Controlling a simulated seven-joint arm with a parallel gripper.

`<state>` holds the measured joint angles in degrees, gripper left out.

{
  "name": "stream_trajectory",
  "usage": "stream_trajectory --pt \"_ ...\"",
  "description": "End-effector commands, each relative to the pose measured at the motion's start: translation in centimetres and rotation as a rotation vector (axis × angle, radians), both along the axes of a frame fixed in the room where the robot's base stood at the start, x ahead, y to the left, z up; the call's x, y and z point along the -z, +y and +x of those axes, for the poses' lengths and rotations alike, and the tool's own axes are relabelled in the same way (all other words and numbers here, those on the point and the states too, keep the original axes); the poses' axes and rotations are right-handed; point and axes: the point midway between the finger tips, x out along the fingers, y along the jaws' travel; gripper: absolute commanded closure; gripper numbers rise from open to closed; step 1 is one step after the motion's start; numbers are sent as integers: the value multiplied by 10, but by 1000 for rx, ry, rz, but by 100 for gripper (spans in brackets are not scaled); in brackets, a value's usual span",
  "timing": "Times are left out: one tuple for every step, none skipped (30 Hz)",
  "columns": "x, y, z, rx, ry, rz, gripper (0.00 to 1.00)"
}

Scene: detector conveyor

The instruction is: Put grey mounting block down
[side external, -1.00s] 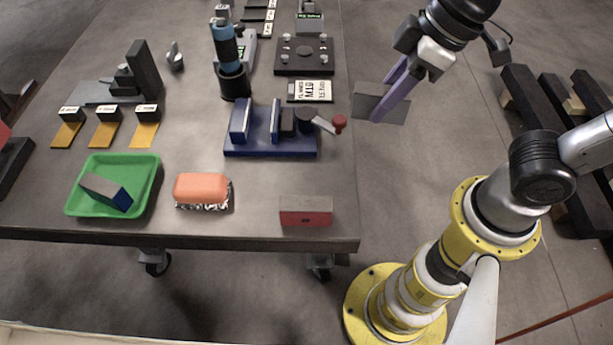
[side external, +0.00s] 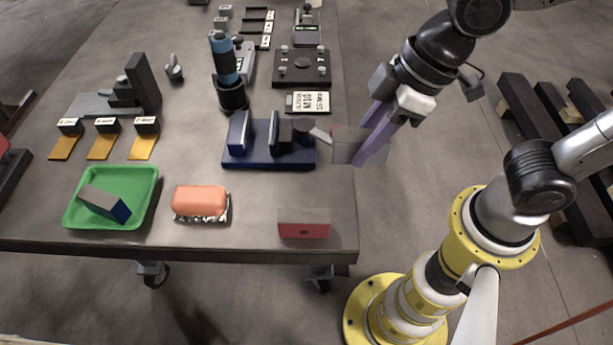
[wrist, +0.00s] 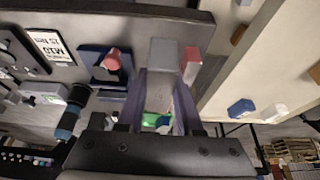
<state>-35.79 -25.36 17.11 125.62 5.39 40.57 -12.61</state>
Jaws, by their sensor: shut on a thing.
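My gripper (side external: 362,150) is shut on the grey mounting block (side external: 345,151), which sits between its two purple fingers. In the side view the block appears at the right edge of the table (side external: 262,190), just right of the blue vise (side external: 268,158). It seems held above the tabletop, but the exact height is unclear. In the wrist view the grey block (wrist: 163,50) shows beyond the fingertips, between the vise's red knob (wrist: 110,60) and a red-and-grey block (wrist: 191,66).
The red-and-grey block (side external: 304,226) lies near the front right table edge. An orange block on foil (side external: 200,201) and a green tray (side external: 147,207) holding a grey-and-blue block (side external: 104,204) are to its left. A black plate (side external: 302,68) lies behind the vise. Bare tabletop lies between vise and front row.

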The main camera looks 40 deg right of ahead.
Motion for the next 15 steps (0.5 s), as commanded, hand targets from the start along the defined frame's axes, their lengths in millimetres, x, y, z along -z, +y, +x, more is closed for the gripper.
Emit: stream_trajectory --pt "6 8 9 0 3 -2 100" --pt "9 12 14 0 3 -2 100" --pt "13 18 21 -1 3 -2 100" --pt "16 22 27 -1 3 -2 100" --pt "22 24 30 -1 3 -2 100" --pt "30 28 34 -1 5 -2 100" --pt "35 30 37 -1 5 -2 100" --pt "40 33 41 0 3 -2 100" --pt "46 36 45 0 3 -1 100" --pt "50 38 47 0 3 -1 100" --pt "53 40 50 0 0 0 100" --pt "57 42 52 0 0 0 100" --pt "59 44 54 -1 -2 1 100" --pt "60 45 56 -1 -2 1 100" --pt "62 46 57 -1 -2 1 100"
